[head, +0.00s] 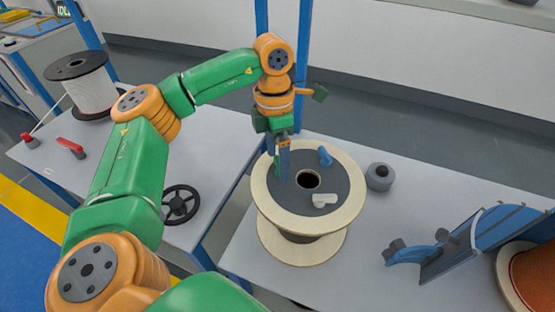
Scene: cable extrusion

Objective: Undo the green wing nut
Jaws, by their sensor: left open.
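A large spool (345,212) with a pale wooden rim and dark grey top face stands on the light grey table, with a round hole near its middle. On its top face are a blue wing nut (325,156) at the back and a cream wing nut (320,200) at the front. A small green piece, which looks like the green wing nut (277,163), shows at the left of the top face, mostly hidden by my gripper. My left gripper (284,172) points down over it, open; whether it touches the nut I cannot tell. My right gripper is out of view.
A dark grey round knob (380,177) stands right of the spool. A blue and grey angled fixture (470,240) and an orange reel (530,275) are at the right. A black handwheel (181,204) and a white spool (92,90) are at the left. Blue posts rise behind.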

